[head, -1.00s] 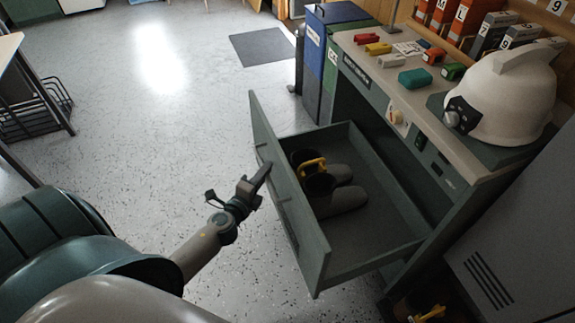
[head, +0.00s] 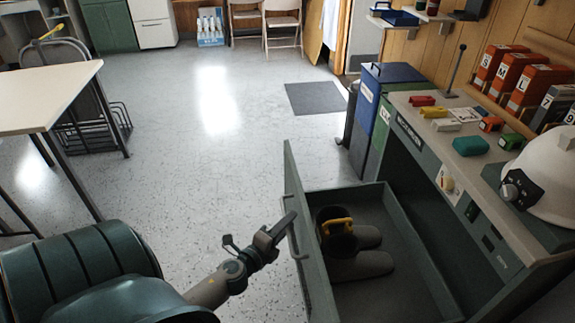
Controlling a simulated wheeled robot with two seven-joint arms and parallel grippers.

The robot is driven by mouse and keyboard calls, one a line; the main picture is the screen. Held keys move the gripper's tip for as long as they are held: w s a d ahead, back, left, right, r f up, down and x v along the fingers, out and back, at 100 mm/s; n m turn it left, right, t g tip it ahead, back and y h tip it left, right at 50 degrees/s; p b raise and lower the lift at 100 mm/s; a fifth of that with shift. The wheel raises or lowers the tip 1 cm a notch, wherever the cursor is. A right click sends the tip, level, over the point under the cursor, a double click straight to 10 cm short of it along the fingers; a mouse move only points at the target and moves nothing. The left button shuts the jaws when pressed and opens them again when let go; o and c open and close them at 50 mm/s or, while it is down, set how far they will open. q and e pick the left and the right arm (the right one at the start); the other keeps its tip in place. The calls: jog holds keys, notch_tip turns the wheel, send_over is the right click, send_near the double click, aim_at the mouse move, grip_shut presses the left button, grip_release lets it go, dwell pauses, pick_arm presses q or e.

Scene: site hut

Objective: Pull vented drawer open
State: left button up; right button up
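A dark green drawer (head: 415,250) under the workbench stands pulled well out, its tall front panel (head: 298,222) facing left. A small bar handle (head: 301,256) shows on the front panel's outer face. My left gripper (head: 284,228) is at that outer face, its finger close against the panel near the handle. Its fingers overlap in this view, so I cannot tell their gap or whether they hold the handle. Any vents on the drawer front are not clear. My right gripper is out of view.
The workbench top (head: 412,103) holds small coloured blocks and a white helmet (head: 545,165). Blue and green bins (head: 385,85) stand behind the drawer. A table (head: 45,95) and wire rack (head: 95,128) stand at left. The floor (head: 190,170) between is clear.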

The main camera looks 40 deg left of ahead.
pick_arm(q)
jog(key=shift+s, duration=0.1)
